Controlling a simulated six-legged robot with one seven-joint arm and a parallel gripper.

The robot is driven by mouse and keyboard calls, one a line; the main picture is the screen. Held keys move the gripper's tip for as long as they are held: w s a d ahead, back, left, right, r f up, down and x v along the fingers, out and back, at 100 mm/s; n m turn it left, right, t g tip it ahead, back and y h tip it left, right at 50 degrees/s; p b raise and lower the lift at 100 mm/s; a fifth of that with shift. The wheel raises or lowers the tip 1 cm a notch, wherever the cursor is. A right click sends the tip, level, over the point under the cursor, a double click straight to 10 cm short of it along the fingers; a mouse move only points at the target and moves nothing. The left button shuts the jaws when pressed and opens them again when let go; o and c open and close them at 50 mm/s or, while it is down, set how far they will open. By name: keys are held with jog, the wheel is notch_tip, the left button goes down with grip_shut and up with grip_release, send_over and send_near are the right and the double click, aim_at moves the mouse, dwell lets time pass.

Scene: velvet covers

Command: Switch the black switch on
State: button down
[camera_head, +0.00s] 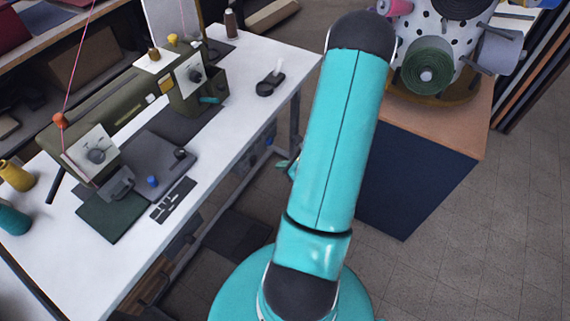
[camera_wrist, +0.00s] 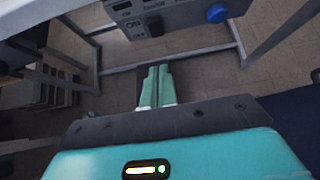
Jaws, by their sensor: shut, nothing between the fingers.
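A grey control box (camera_wrist: 185,12) shows at the top of the wrist view, with printed labels that include ON and a round blue knob. A black switch (camera_wrist: 153,25) is on its lower part, beside the ON label; its position is too small to tell. My gripper (camera_wrist: 158,70) is shut and empty, its two teal fingers together, pointing toward the box from below the switch in the picture. A gap shows between the fingertips and the switch. In the head view the box (camera_head: 250,157) hangs under the white table, and my arm hides most of my gripper.
The white table (camera_head: 245,52) bears a green sewing machine (camera_head: 115,100), thread spools and a small black item (camera_head: 270,82). Metal table legs stand around the box. A dark blue cabinet (camera_head: 400,180) with fabric rolls stands at right. Tiled floor is open between.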

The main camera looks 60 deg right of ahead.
aim_at(254, 158)
jog(key=w+f, duration=0.1)
jog(key=w, duration=0.1)
jog(key=w+f, duration=0.1)
jog(key=w, duration=0.2)
jog(key=w+f, duration=0.1)
jog(key=w, duration=0.1)
jog(key=shift+w+a+f, duration=0.1)
jog(key=shift+w+a, duration=0.25)
jog(key=shift+a, duration=0.05)
jog(key=shift+w, duration=0.4)
jog(key=shift+w+a+r+g, duration=0.1)
jog(key=shift+w+r+g, duration=0.1)
jog(key=shift+w+g, duration=0.2)
jog(key=shift+s+f, duration=0.1)
jog(key=shift+s, duration=0.05)
jog(key=shift+r, duration=0.85)
